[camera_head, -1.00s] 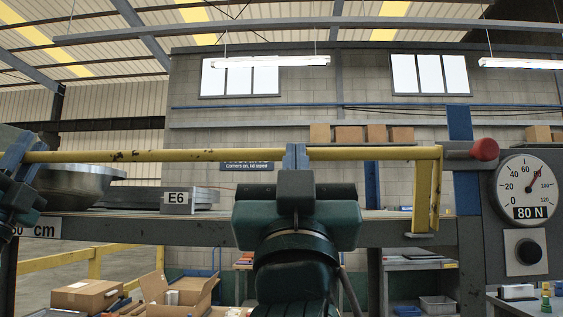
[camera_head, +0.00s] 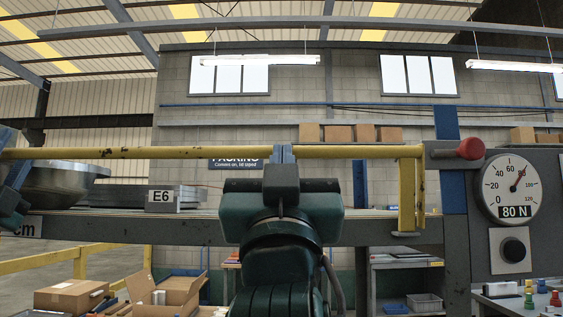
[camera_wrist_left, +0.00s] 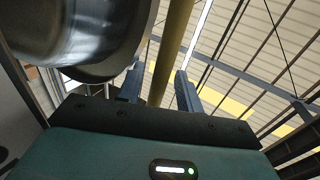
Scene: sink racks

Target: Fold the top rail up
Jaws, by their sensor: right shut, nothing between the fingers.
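The yellow top rail (camera_head: 190,152) runs level above the shelf, with a yellow post (camera_head: 407,195) at its right end. My left gripper (camera_wrist_left: 158,85) has its fingers apart, with the rail (camera_wrist_left: 172,45) passing between them and a gap on each side. In the head view my left gripper (camera_head: 10,160) is at the far left edge, partly cut off. My right gripper (camera_head: 281,154) is shut with its fingertips at the rail, near the middle. Whether they touch it is hard to tell.
A metal bowl (camera_head: 60,183) and an E6 label (camera_head: 162,199) are on the shelf (camera_head: 130,229). A red knob (camera_head: 471,149) sits right of the post, beside a gauge (camera_head: 513,187) reading about 80 N.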

